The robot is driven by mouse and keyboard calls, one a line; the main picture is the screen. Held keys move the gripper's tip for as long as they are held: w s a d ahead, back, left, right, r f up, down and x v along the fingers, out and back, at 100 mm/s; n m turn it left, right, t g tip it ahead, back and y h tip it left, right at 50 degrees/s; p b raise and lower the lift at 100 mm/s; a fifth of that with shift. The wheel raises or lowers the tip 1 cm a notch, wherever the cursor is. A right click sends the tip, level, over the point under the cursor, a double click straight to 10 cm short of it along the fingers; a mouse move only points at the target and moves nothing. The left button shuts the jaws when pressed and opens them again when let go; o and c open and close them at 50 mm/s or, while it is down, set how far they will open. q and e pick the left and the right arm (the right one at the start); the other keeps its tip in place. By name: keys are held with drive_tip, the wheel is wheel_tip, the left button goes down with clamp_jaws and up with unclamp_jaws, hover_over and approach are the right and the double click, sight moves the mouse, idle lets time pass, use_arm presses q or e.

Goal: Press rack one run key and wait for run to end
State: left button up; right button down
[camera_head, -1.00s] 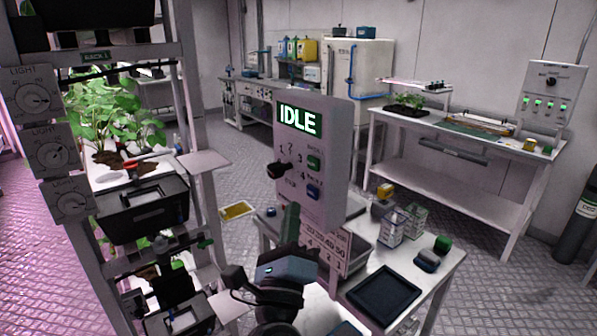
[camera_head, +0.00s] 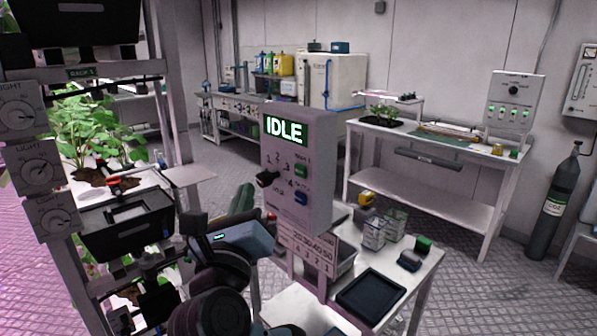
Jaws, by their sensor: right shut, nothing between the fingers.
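The grey control box (camera_head: 322,170) stands upright in the middle and its green display (camera_head: 286,130) reads IDLE. Below it are a black selector knob (camera_head: 268,178), a green key (camera_head: 301,170) and a blue key (camera_head: 300,197). The small labels by the keys are hard to read. My right gripper (camera_head: 243,194) is shut and empty, just left of the box's lower front, with its fingers pointing up. It appears apart from both keys. My left gripper is not in view. Rack 1, with its label (camera_head: 85,72), stands at the left.
Rack 1's light dials (camera_head: 36,172), black bin (camera_head: 125,226) and plants (camera_head: 95,125) are at the left. A small table with a dark tray (camera_head: 371,296) and a green block (camera_head: 424,244) stands right of the box. A gas cylinder (camera_head: 553,210) stands far right. Floor between is clear.

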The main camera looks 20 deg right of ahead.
sight(300, 171)
drive_tip(key=w+d, duration=0.3)
drive_tip(key=d, duration=0.5)
idle(1.4)
idle(0.5)
drive_tip(key=shift+d, duration=0.15)
drive_tip(key=shift+d, duration=0.25)
drive_tip(key=shift+w, duration=0.1)
idle(0.5)
